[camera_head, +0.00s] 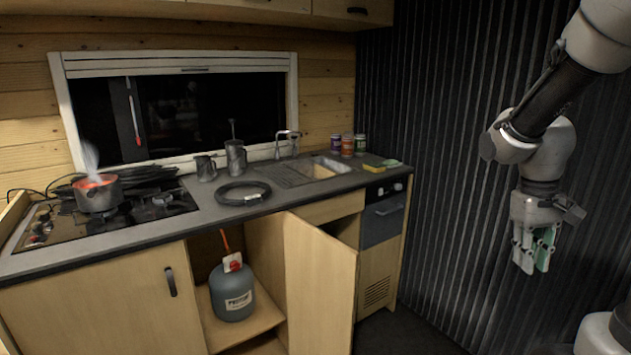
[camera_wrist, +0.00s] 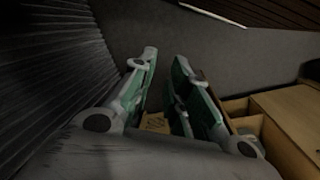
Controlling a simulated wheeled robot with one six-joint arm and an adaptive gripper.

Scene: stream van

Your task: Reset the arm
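My gripper (camera_head: 532,262) hangs at the right of the head view, fingers pointing down, in front of the dark corrugated wall. It is clear of the counter and the cabinets. In the wrist view my gripper (camera_wrist: 166,62) shows two grey fingers with green inner pads, spread apart with a gap between them. No held object shows in the gap. A small yellowish thing appears beyond the fingers, too dark to name.
A cabinet door (camera_head: 318,285) stands open beside a gas bottle (camera_head: 232,292). The floor before the corrugated wall (camera_head: 440,150) looks clear.

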